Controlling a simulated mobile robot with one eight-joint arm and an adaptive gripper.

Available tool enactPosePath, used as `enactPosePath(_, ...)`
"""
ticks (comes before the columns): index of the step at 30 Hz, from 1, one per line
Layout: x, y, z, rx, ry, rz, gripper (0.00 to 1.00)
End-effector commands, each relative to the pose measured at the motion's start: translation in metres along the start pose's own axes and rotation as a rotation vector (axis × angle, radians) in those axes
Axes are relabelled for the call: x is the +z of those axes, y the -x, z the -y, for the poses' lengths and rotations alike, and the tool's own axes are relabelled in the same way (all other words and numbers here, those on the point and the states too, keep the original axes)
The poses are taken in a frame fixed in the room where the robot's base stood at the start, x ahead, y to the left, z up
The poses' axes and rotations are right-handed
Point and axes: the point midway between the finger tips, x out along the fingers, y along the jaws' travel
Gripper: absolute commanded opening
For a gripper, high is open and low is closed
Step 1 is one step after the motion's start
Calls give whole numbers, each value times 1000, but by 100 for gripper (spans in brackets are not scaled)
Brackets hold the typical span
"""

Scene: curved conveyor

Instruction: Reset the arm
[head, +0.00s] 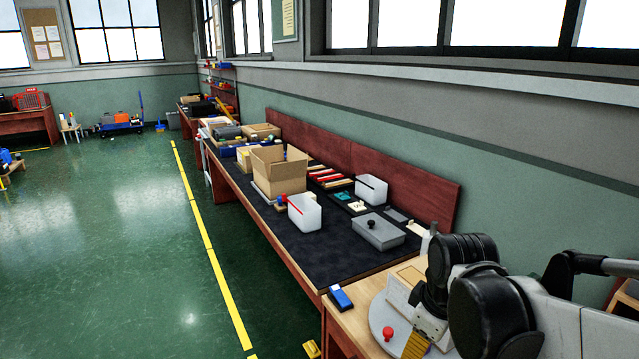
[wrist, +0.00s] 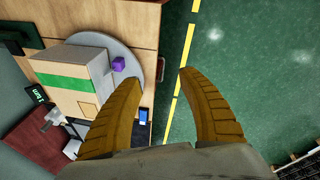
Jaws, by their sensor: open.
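My gripper (wrist: 160,77) shows in the wrist view with its two curved yellow fingers spread apart and nothing between them. Below it are the wooden table edge and the green floor. In the head view my arm comes in from the lower right, and one yellow finger (head: 415,346) shows at the bottom edge, over the near table. The rest of the gripper is cut off there.
A grey round plate (head: 376,318) bears a red knob-like piece (head: 388,333). A blue-white box (head: 341,298) lies near the table edge. Open floor (head: 120,250) lies left.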

Motion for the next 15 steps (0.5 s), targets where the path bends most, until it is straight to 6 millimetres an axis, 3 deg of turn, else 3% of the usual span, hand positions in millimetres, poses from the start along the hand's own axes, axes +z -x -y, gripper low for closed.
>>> enactPosePath(6,31,37,30,105,-374,-149,48)
enactPosePath(15,56,52,55,152,-745,-335,48)
